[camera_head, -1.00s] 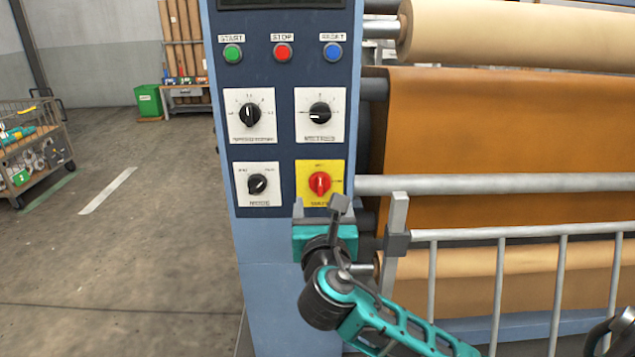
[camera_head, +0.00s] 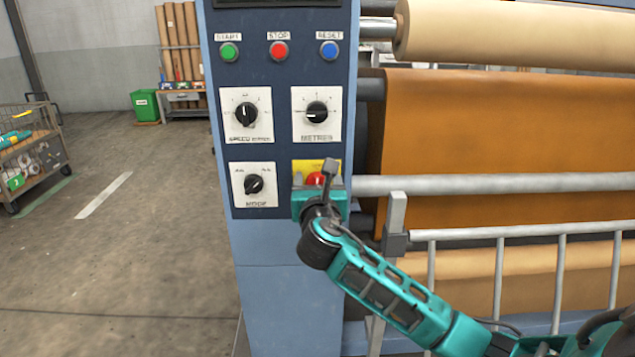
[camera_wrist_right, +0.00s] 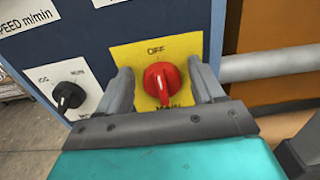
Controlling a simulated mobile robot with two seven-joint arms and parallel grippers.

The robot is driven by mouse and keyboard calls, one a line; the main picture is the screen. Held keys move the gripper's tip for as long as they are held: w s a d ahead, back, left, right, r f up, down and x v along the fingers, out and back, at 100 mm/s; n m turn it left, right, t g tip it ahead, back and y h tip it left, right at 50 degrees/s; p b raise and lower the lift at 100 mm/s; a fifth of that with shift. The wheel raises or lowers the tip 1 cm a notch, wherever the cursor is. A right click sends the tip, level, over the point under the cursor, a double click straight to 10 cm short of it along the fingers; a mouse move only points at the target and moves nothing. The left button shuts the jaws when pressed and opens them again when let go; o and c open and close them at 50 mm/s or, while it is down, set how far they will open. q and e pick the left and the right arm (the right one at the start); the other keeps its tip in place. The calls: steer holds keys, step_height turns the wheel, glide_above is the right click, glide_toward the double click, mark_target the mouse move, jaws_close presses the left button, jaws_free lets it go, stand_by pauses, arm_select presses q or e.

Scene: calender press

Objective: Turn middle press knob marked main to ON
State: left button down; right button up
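The red main knob (camera_wrist_right: 160,78) sits on a yellow plate (camera_wrist_right: 188,46) with OFF printed above it and a partly hidden label below. Its grip bar stands roughly upright in the right wrist view. In the head view the yellow plate (camera_head: 305,166) and red knob (camera_head: 314,179) are mostly covered by my right gripper (camera_head: 318,181). In the wrist view my right gripper (camera_wrist_right: 161,72) is open, one finger on each side of the knob, with gaps showing between fingers and knob. My left gripper is not in view.
A black MODE knob (camera_head: 254,184) is left of the yellow plate, with SPEED (camera_head: 246,113) and METRES (camera_head: 317,113) knobs above. START, STOP and RESET buttons are higher. A horizontal bar (camera_head: 480,184) and a railing (camera_head: 520,231) lie to the right.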

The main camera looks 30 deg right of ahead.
steer(key=c, duration=0.9)
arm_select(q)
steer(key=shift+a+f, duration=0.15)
arm_select(e)
steer(key=shift+o, duration=0.2)
